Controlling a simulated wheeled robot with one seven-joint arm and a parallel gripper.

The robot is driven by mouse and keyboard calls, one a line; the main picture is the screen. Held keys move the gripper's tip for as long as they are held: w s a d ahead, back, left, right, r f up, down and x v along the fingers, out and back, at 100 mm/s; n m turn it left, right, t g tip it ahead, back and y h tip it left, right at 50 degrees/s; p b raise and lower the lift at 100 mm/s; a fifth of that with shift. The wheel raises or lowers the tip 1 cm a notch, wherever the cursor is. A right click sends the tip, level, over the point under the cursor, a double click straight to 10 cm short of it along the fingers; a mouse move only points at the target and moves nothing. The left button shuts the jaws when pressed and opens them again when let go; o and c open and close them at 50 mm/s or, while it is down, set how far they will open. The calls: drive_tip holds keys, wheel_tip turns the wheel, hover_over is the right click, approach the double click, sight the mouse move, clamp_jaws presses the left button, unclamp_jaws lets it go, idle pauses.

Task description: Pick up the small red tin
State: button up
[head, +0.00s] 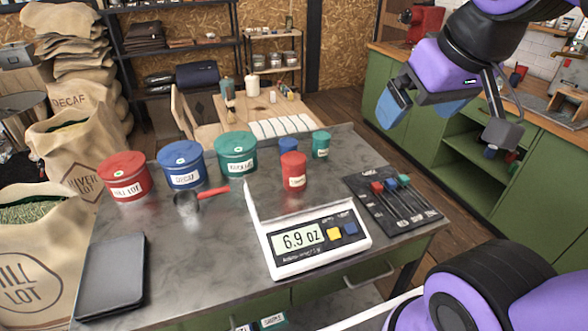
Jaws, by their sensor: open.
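The small red tin (294,174) stands upright on the dark table, behind the scale, with a pale label on its front. A small blue tin (288,146) stands just behind it, partly hidden. A small green tin (321,146) stands behind it to the right. My gripper (422,108) is at the upper right, raised, with blue fingertips spread apart and nothing between them. It is well apart from the red tin, to its right.
Large red (125,178), blue (182,167) and green (238,155) tins stand at left. A scoop (187,203) lies before them.

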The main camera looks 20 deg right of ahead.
drive_tip(key=shift+o, duration=0.3)
drive_tip(key=m+g+y, duration=0.1)
drive_tip(key=m+g, duration=0.3)
drive_tip(key=m, duration=2.2)
hover_over(295, 158)
drive_tip(key=d, duration=0.1)
drive_tip(key=f, duration=1.7)
drive_tip(key=shift+s+d, duration=0.1)
drive_tip(key=shift+s, duration=0.3)
drive_tip(key=shift+w+f+m, duration=0.35)
drive_tip(key=shift+f+m, duration=0.15)
drive_tip(key=shift+f, duration=0.1)
drive_tip(key=f, duration=0.5)
drive_tip(key=shift+w+a, duration=0.25)
drive_tip(key=shift+a, duration=0.1)
drive_tip(key=shift+a+f, duration=0.15)
drive_tip(key=shift+f, duration=1.25)
drive_tip(key=shift+a+f, duration=0.15)
drive_tip(key=shift+f, duration=1.2)
drive_tip(key=c, duration=1.1)
drive_tip(key=shift+c, duration=0.3)
